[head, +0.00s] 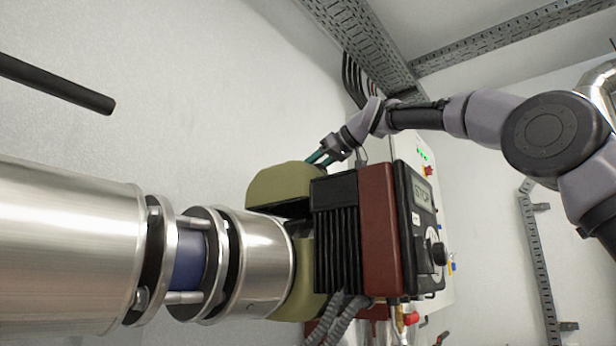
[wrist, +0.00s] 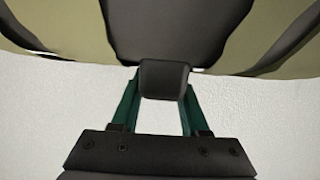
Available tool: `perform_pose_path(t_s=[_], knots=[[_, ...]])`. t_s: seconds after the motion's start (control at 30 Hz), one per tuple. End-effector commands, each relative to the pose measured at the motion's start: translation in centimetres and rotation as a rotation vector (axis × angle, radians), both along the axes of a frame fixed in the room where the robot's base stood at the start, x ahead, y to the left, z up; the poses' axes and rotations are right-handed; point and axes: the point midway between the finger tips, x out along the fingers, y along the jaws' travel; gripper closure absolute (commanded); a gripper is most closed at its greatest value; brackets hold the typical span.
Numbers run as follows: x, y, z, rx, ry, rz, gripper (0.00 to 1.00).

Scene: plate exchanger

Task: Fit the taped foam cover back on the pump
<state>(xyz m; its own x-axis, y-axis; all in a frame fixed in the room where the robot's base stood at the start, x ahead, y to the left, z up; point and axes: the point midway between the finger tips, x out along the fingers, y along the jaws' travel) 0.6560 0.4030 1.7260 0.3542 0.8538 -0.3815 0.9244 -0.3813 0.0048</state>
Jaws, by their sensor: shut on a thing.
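The pump (head: 378,232) has a red body, black fins and a control face reading STOP. An olive foam cover (head: 283,187) with dark edges sits over the upper part of the pump's left side, against the pipe end. More olive foam (head: 303,290) shows below; I cannot tell whether the two are joined. My gripper (head: 318,157) is above the cover, its teal fingers reaching down to it. In the wrist view, the fingers (wrist: 162,92) are shut on a black block-like tab (wrist: 163,78) at the olive cover's edge (wrist: 140,25). The cover's seating and tape are hidden.
A large metal-clad pipe (head: 70,255) with a bolted flange (head: 190,262) runs in from the left. A dark rod (head: 60,85) juts in at upper left. A control cabinet (head: 425,165) stands behind the pump. Cable trays (head: 510,38) run overhead.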

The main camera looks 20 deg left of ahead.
Motion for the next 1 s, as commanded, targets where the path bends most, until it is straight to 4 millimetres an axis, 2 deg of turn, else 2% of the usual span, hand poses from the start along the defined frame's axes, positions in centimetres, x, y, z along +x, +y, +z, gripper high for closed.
perform_pose_path(t_s=[0.7, 1.0], knots=[[0.0, 0.0, 3.7, 0.001, -0.002, 0.0, 1.0], [-0.1, -0.1, 4.1, 0.001, 0.0, -0.002, 1.0]])
